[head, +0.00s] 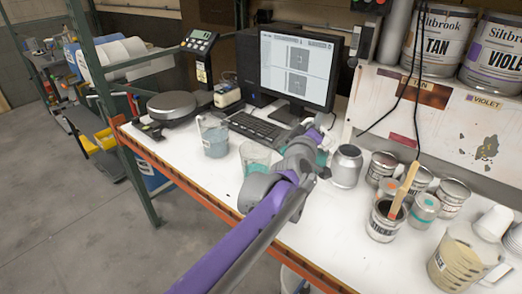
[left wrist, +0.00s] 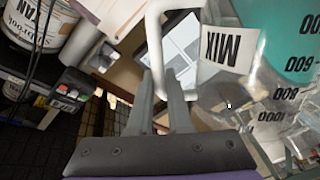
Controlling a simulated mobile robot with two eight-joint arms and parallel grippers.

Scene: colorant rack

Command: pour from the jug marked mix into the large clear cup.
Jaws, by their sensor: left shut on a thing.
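The jug marked MIX (left wrist: 226,52) shows large in the left wrist view, upside down there, with teal liquid in it and a white handle (left wrist: 154,40). My left gripper (left wrist: 160,80) is shut on that handle. I cannot tell how far the jug is tilted. My right gripper is out of view.
A container with grey-blue liquid (head: 214,140) stands left of the cup, near a scale (head: 172,105) and keyboard (head: 262,128). A silver can (head: 346,166), several small tins and a beige-filled cup (head: 455,262) stand to the right. An orange edge (head: 185,183) bounds the bench front.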

